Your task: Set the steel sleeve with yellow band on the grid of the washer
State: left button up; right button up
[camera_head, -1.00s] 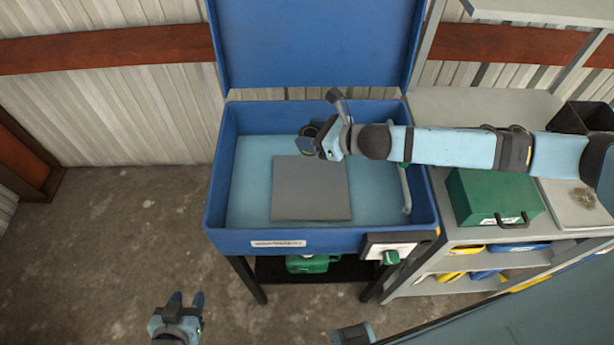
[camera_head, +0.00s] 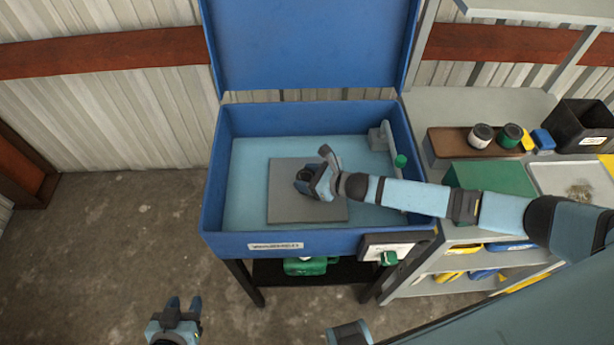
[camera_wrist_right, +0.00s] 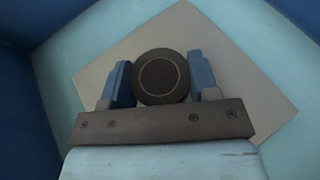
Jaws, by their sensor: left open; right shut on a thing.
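The washer (camera_head: 215,205) is a blue tub with its lid raised and a light-blue floor inside. The grid (camera_head: 285,212) is a flat grey square in the tub; it also shows in the right wrist view (camera_wrist_right: 235,110). My right gripper (camera_head: 310,183) is over the grid, shut on a dark round piece, taken to be the steel sleeve (camera_wrist_right: 160,77). I see the sleeve end-on between the two fingers; no yellow band shows. I cannot tell whether it touches the grid. My left gripper (camera_head: 182,310) is open and empty above the concrete floor, left of the washer.
A tap with a green knob (camera_head: 400,161) stands at the tub's right side. To the right, a bench holds a brown board (camera_head: 455,146) with two jars, a green box (camera_head: 475,178) and a black bin (camera_head: 585,125). The tub's left part is clear.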

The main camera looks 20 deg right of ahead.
jog(key=shift+f, duration=0.15)
jog(key=o, duration=1.1)
jog(key=shift+c, duration=0.2)
